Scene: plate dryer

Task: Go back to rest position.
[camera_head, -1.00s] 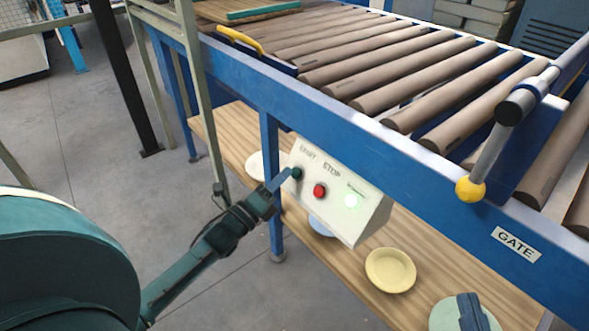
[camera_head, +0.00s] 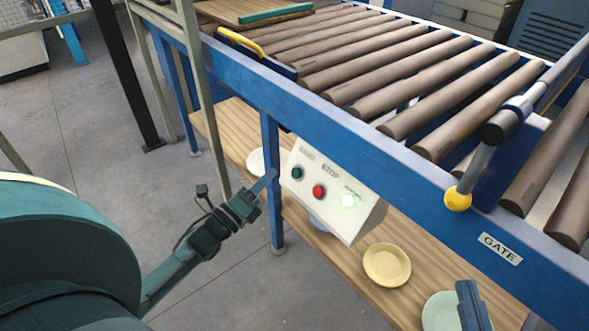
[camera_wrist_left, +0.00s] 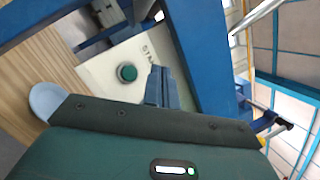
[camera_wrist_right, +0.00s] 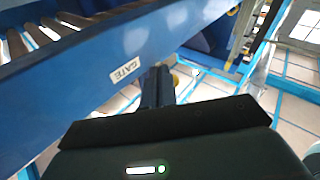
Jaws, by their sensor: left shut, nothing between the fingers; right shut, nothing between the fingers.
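My left gripper (camera_head: 266,181) is shut and empty, a little to the left of the control box (camera_head: 345,222) and apart from it. In the left wrist view its shut fingers (camera_wrist_left: 160,86) point toward the box, beside the green start button (camera_wrist_left: 127,72). My right gripper (camera_head: 468,290) is at the bottom right, over a pale green plate (camera_head: 438,311). It is shut and empty in the right wrist view (camera_wrist_right: 158,80).
The blue roller conveyor (camera_head: 400,150) runs across the scene, with a gate arm ending in a yellow ball (camera_head: 458,198). A wooden shelf (camera_head: 340,262) below holds a yellow plate (camera_head: 387,264) and others.

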